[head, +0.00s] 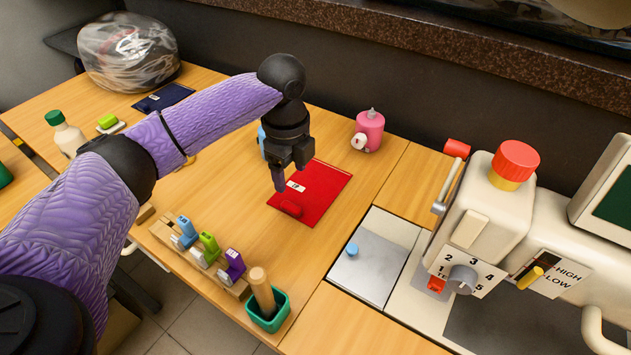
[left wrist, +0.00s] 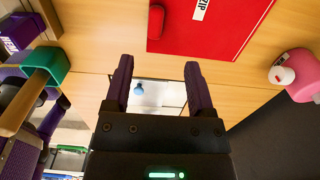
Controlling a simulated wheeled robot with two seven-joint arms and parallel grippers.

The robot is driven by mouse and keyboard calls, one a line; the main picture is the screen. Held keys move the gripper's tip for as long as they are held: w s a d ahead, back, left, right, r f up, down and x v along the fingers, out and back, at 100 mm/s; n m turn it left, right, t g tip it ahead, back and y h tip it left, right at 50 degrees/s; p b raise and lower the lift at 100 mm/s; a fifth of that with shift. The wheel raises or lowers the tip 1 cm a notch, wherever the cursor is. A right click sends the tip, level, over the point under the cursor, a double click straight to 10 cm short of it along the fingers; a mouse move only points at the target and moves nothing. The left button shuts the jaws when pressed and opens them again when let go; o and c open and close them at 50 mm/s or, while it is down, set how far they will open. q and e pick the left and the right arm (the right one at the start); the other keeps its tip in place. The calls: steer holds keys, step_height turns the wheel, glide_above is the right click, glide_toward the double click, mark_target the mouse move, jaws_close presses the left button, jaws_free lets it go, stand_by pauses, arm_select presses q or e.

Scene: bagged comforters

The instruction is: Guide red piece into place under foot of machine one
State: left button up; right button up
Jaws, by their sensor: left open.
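The red piece (head: 325,188) lies flat on the wooden table in the head view, with a white label and a small red block on it. It also shows at the top of the left wrist view (left wrist: 225,40), where the label reads ZIP. My left gripper (head: 279,182) is above the table by the left edge of the red piece, open and empty; its two fingers show apart in the left wrist view (left wrist: 158,75). The sewing machine (head: 490,212), with a red knob on top, stands at the right. Its foot is not clearly visible. My right gripper is out of view.
A metal plate (head: 380,258) with a blue knob lies between the table and the machine. A pink bottle (head: 369,130) stands behind the red piece. Bare table surrounds the red piece.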

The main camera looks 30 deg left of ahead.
mark_target(289, 204)
arm_select(q)
steer(key=f+b, duration=0.1)
steer(key=f, duration=0.2)
steer(key=f+b, duration=0.3)
steer(key=f, duration=0.2)
steer(key=shift+s+a+f, duration=0.3)
steer(key=shift+s+a, duration=0.05)
steer(key=shift+r, duration=0.1)
steer(key=shift+c, duration=0.6)
steer(key=c, duration=0.7)
jaws_close()
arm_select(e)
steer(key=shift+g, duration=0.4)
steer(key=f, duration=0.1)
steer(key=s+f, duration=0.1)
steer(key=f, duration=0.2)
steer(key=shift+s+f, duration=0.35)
